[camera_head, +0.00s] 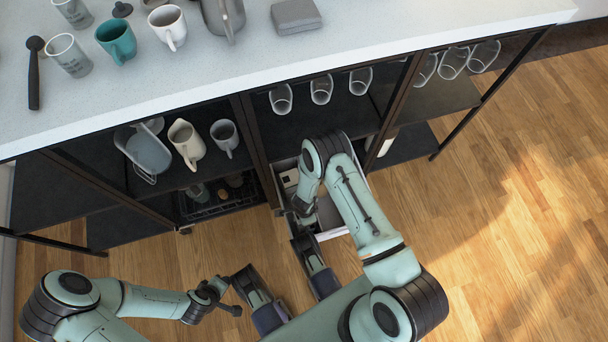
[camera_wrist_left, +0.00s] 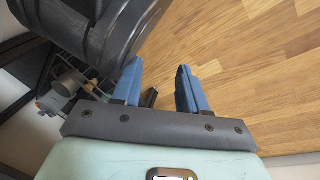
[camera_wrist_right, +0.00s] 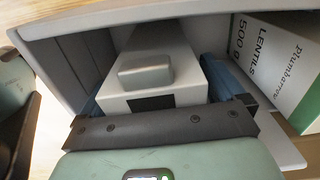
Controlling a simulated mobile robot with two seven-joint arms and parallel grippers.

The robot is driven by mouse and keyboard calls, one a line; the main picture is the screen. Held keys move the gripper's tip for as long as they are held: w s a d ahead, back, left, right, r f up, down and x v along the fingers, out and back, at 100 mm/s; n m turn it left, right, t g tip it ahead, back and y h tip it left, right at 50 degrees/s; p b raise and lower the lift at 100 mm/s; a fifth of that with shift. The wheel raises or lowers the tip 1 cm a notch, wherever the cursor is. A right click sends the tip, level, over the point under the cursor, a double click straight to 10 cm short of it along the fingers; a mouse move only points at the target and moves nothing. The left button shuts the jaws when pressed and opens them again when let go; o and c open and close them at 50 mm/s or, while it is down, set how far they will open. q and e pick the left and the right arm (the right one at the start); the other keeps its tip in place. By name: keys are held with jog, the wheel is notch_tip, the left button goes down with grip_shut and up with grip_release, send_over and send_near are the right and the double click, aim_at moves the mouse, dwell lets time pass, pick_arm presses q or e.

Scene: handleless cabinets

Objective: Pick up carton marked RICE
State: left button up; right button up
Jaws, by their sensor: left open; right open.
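No carton with a readable RICE label shows. In the right wrist view a white carton (camera_wrist_right: 165,73) with a grey raised block on it and a black patch stands in a light open drawer (camera_wrist_right: 55,40). My right gripper (camera_wrist_right: 158,88) is open, with one blue finger on each side of this white carton; contact cannot be told. A green and white carton marked LENTILS 500 g (camera_wrist_right: 275,60) stands to the right of it. My left gripper (camera_wrist_left: 160,85) is open and empty over the wood floor, away from the drawer; it also shows in the head view (camera_head: 222,293).
The drawer (camera_head: 333,233) sticks out of the black-framed cabinet beneath the white counter (camera_head: 200,75). Mugs, including a teal mug (camera_head: 117,40), stand on the counter. A jug (camera_head: 187,143) and several glasses stand on the shelves. The floor at the right is clear.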

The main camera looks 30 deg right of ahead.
jog(key=c, duration=1.4)
jog(key=shift+r, duration=0.1)
jog(key=shift+c, duration=0.2)
